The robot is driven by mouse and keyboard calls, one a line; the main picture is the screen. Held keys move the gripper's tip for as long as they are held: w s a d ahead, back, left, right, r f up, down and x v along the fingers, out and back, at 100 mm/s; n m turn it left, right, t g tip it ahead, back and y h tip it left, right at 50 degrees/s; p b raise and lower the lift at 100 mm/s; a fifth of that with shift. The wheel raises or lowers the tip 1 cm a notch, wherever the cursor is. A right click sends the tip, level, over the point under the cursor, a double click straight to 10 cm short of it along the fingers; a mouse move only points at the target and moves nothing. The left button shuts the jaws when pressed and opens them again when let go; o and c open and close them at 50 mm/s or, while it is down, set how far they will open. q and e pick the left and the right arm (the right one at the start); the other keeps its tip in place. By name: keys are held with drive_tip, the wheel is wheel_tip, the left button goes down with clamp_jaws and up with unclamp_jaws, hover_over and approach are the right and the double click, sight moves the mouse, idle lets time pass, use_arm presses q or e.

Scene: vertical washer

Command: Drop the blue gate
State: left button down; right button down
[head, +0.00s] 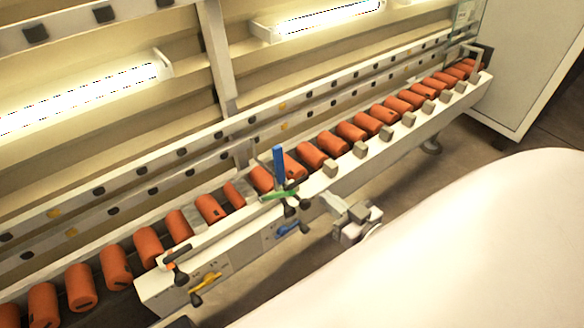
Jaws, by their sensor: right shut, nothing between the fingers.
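The blue gate (279,165) is a narrow upright blue bar on the front rail of the washer, in the middle of the head view. A green lever (279,195) crosses just below it, with black knobs beneath. A blue handle (288,228) sits lower on the front panel. My right gripper (332,204) is shut and empty, just right of the black knobs and in front of the rail; I cannot tell whether it touches anything. My left gripper is not in view.
Orange rollers (352,131) line the conveyor, running from lower left to upper right. A yellow handle (205,283) and a black-knobbed lever (177,273) sit at the panel's left. Lit lamps (330,15) hang behind. A pale cabinet (530,60) stands at the right end.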

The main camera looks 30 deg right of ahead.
drive_tip(key=w+a+f+b, duration=0.1)
drive_tip(key=w, duration=1.3)
drive_tip(key=shift+f, duration=0.25)
